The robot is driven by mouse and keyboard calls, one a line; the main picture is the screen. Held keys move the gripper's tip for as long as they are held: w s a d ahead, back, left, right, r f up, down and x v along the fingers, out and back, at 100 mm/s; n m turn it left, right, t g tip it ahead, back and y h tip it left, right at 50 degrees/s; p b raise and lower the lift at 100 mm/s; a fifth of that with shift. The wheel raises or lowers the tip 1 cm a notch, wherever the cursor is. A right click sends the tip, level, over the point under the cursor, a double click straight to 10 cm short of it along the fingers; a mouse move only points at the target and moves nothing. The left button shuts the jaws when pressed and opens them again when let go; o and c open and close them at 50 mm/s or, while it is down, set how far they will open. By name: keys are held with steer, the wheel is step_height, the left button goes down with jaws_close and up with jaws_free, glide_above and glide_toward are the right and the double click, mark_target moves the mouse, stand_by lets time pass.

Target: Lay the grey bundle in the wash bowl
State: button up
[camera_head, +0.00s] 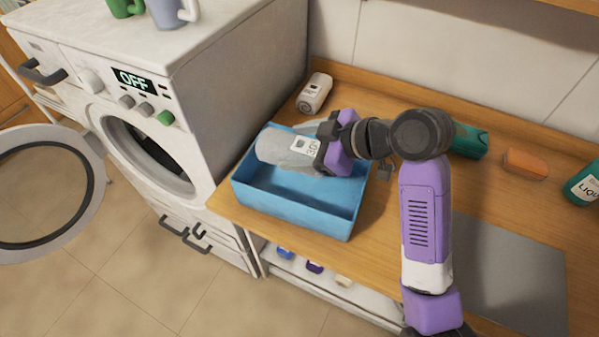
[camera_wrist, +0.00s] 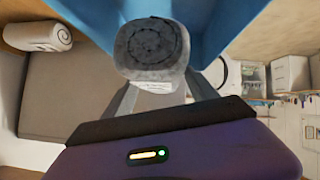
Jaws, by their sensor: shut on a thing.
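The grey bundle (camera_head: 285,150) is a rolled cloth with a white label. My gripper (camera_head: 328,150) is shut on it at its right end. The bundle lies roughly level over the back part of the wash bowl (camera_head: 295,213), a blue rectangular tub on the wooden counter. I cannot tell whether it touches the bowl's floor or walls. In the wrist view the spiral end of the grey bundle (camera_wrist: 152,46) shows between the fingers of my gripper (camera_wrist: 160,88), against the blue wall of the wash bowl (camera_wrist: 220,18).
A white labelled roll (camera_head: 315,92) lies behind the bowl. A washing machine (camera_head: 225,95) with its door (camera_head: 50,190) open stands at left.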

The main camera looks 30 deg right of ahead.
step_height(320, 180, down, 9)
steer(key=shift+f, duration=0.15)
stand_by(0.4)
steer(key=o, duration=1.6)
steer(key=shift+f, duration=0.1)
steer(key=shift+o, duration=0.2)
steer(key=v, duration=1.2)
steer(key=shift+b, duration=0.35)
